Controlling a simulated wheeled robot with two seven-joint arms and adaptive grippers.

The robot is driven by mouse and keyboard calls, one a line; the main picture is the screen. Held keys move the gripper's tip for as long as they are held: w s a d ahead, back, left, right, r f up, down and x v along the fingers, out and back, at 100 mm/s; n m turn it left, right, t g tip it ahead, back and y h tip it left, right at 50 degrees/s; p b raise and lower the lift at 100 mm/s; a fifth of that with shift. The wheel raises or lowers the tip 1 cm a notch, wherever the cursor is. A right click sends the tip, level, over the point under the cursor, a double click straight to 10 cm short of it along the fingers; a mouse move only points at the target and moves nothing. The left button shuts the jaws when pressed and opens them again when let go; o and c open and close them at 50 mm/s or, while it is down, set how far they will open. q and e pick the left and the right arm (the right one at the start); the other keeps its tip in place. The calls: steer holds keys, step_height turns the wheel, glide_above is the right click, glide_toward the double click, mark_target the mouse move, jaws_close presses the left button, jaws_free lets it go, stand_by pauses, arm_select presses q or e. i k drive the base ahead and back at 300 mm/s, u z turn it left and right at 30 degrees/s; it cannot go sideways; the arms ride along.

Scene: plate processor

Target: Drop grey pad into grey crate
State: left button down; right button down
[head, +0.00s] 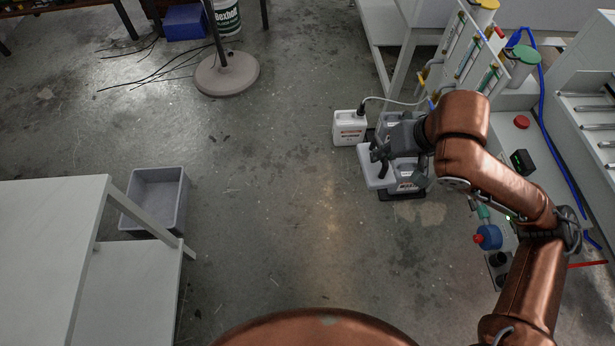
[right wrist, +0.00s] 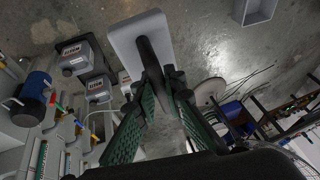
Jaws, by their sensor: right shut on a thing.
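The grey pad (head: 374,180) is a flat, light grey slab. My right gripper (head: 380,158) is shut on it and holds it beside the white jugs at the right of the head view. In the right wrist view the pad (right wrist: 140,32) sticks out beyond the fingertips of the gripper (right wrist: 155,62), which hide part of it. The grey crate (head: 137,216) stands on the floor at the left of the head view, open at the top and apart from the gripper. Its corner also shows in the right wrist view (right wrist: 262,22). My left gripper is not in view.
A machine with tubes and bottles (head: 522,122) is at the right. A white table (head: 50,225) stands beside the crate. A round stand base (head: 227,75) is at the back. The floor between crate and jugs is clear.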

mark_target(168, 205)
steer(key=u, duration=1.3)
